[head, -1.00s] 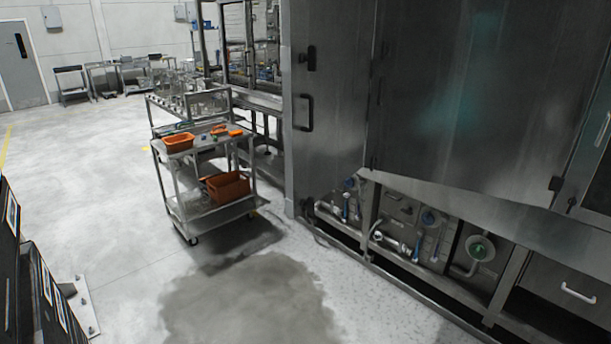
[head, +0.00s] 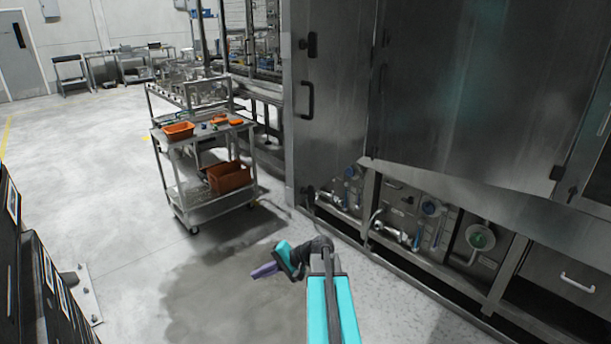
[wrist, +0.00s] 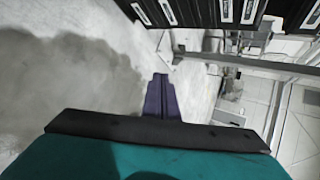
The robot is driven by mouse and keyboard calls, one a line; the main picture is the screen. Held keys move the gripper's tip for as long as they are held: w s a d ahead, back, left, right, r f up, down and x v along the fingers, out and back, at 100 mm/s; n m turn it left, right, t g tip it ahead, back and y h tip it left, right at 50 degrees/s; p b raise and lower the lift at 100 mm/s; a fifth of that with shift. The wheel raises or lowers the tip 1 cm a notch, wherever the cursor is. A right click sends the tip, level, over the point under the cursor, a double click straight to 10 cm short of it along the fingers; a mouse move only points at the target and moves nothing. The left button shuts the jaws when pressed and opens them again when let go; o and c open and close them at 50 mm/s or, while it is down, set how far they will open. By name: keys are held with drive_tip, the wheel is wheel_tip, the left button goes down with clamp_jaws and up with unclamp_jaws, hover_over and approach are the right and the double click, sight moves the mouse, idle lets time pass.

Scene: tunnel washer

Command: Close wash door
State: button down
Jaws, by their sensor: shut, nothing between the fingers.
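The washer's grey metal doors fill the upper right of the head view. The left door panel (head: 335,110) has a dark vertical handle (head: 307,100) near its left edge and a latch above it. A wider metal panel (head: 470,95) adjoins it on the right, with a slanting lower edge; I cannot tell how far either stands open. My gripper (head: 264,271), with purple fingers, is over the floor, below and left of the handle, and touches nothing. In the wrist view the fingers (wrist: 160,96) are together and empty; no door handle shows there.
A steel cart (head: 205,205) with orange bins (head: 229,177) stands left of the washer. Pipes and valves (head: 430,207) lie below the doors. A dark panelled unit (head: 35,290) is at the lower left.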

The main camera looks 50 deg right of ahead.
drive_tip(key=s+d+r+m+t+h, duration=0.1)
drive_tip(key=s+d+r+t, duration=0.2)
drive_tip(key=d+r, duration=0.6)
drive_tip(key=s+d+r+m+t+h, duration=0.1)
drive_tip(key=s+d+r+t+h, duration=0.1)
drive_tip(key=d+r, duration=0.7)
drive_tip(key=s+d+r+m+t+h, duration=0.1)
drive_tip(key=s+d+r+m+t, duration=0.1)
drive_tip(key=s+d+r, duration=0.3)
drive_tip(key=d+r+t, duration=0.1)
drive_tip(key=d+r, duration=0.3)
drive_tip(key=r, duration=0.4)
drive_tip(key=shift+s+d+r+t+h, duration=0.25)
drive_tip(key=shift+s+d+t+h, duration=0.05)
drive_tip(key=shift+s+d+t, duration=0.1)
drive_tip(key=shift+w, duration=0.15)
drive_tip(key=p, duration=0.5)
approach(300, 158)
drive_tip(key=w, duration=0.5)
drive_tip(key=shift+a+r, duration=0.15)
drive_tip(key=shift+a, duration=0.2)
drive_tip(key=shift+w+a, duration=0.1)
drive_tip(key=shift+w, duration=0.6)
